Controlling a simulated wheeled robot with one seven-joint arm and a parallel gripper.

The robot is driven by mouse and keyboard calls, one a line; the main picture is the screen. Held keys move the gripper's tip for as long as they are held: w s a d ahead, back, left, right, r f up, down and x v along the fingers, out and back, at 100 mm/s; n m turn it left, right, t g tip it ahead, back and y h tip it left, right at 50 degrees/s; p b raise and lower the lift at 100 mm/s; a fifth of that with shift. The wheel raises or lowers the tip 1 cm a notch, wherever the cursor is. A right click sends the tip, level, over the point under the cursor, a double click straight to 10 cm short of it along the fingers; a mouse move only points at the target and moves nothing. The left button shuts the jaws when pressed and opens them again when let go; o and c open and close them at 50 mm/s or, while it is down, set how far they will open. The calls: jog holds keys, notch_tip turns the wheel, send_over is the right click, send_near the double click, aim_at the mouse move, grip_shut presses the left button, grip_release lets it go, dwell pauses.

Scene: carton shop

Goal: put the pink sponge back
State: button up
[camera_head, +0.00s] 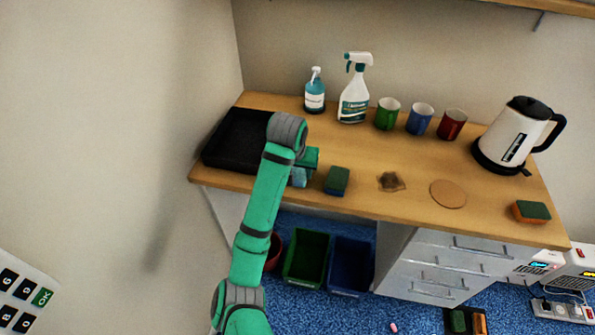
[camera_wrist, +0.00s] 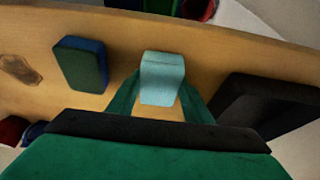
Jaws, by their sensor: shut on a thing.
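My gripper (camera_wrist: 160,100) is shut on a light blue sponge-like block (camera_wrist: 162,77), with its green fingers on either side. The block also shows in the head view (camera_head: 299,177), partly hidden by my arm, at or just above the counter's front left part. I see no pink sponge on the counter. A small pink thing (camera_head: 393,327) lies on the blue floor, too small to identify. A blue sponge with a green top (camera_head: 337,181) lies to the right of my gripper; it also shows in the wrist view (camera_wrist: 81,64). An orange sponge with a green top (camera_head: 531,211) lies at the right end.
A black tray (camera_head: 222,150) sits at the counter's left end. Two spray or pump bottles (camera_head: 354,108), three mugs (camera_head: 420,119) and a kettle (camera_head: 507,140) stand along the back. A brown stain (camera_head: 391,181) and a round cork mat (camera_head: 448,194) lie mid-counter. Bins (camera_head: 306,257) stand below.

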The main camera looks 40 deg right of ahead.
jog(key=shift+f, duration=0.2)
jog(key=o, duration=1)
jog(key=v, duration=1.2)
